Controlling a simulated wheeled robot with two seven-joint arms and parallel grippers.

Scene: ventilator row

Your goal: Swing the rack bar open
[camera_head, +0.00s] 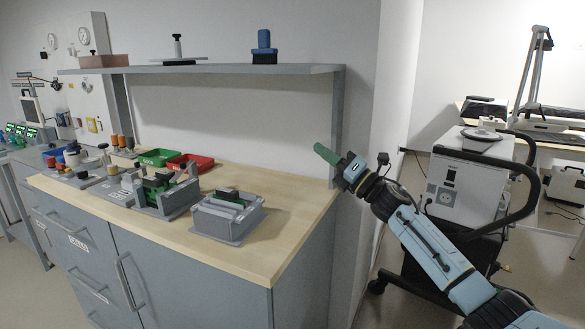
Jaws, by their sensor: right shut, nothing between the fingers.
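My right gripper (326,154) is shut and empty, its green fingers pointing up and left. It is in the air near the right end of the counter and shelf, apart from everything. My right arm comes in from the lower right. A black curved bar (531,188) runs around the right side of a white boxy unit (461,180) on a cart, to the right of my gripper. I cannot tell whether this is the rack bar or whether it is latched. My left gripper is out of view.
A wooden-topped counter (280,220) with grey drawers holds a grey box (222,222), a grey fixture, and red and green trays. A grey shelf (215,69) with several small items is above it. Floor shows between counter and cart, partly behind my arm.

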